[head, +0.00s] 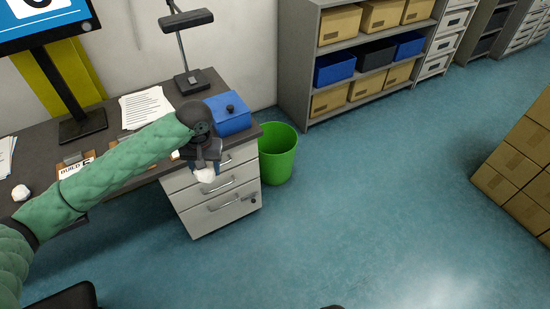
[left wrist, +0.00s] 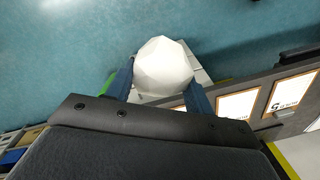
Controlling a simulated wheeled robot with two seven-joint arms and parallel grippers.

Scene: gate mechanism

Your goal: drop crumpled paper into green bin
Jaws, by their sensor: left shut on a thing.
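My left gripper (head: 205,166) reaches in from the left over the front edge of the desk, in front of the drawers. It is shut on a white crumpled paper ball (head: 204,176). The ball also shows between the two blue fingers in the left wrist view (left wrist: 163,68). The green bin (head: 278,158) stands upright on the floor at the right end of the desk, to the right of my left gripper. A strip of it shows behind the left finger in the left wrist view. A second white paper ball (head: 20,193) lies on the desk at the far left. My right gripper is not in view.
The dark desk (head: 110,136) carries a blue box (head: 229,115), a lamp (head: 187,50), papers and a monitor. Grey drawers (head: 215,195) stand under its right end. A shelf with boxes (head: 300,60) is behind the bin. Stacked cartons (head: 522,165) stand at right. The floor between is clear.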

